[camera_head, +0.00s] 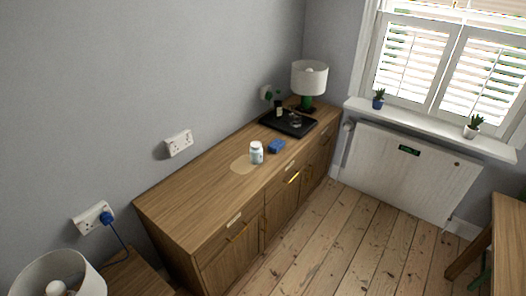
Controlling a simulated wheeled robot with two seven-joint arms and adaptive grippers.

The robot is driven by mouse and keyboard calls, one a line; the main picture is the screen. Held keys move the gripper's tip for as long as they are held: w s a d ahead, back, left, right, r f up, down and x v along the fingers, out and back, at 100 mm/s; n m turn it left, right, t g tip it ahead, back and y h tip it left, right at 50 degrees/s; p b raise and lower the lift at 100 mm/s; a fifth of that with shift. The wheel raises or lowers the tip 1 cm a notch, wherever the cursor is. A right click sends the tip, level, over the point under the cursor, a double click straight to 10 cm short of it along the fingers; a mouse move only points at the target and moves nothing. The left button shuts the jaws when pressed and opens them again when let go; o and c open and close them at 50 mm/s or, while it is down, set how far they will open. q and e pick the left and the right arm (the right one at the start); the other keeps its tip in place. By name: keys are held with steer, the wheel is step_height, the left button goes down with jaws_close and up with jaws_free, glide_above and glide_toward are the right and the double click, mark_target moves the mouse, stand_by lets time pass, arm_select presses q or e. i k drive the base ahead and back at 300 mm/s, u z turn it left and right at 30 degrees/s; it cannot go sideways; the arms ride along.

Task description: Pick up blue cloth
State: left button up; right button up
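A small blue item (276,146), which looks like the folded blue cloth, lies on top of the wooden sideboard (190,202). It sits just to the right of a white bottle (256,153) and in front of a black tray. Its top and near side show, and nothing covers it. Neither of my grippers shows in the head view.
The black tray (271,121) holds a dark bottle (278,104). A lamp (309,79) stands behind it. The sideboard's left end is clear. A table (508,222) stands at right; open floorboards (345,240) lie between.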

mark_target(277, 144)
steer(key=z, duration=0.6)
steer(key=i, duration=2.4)
steer(key=u, duration=1.55)
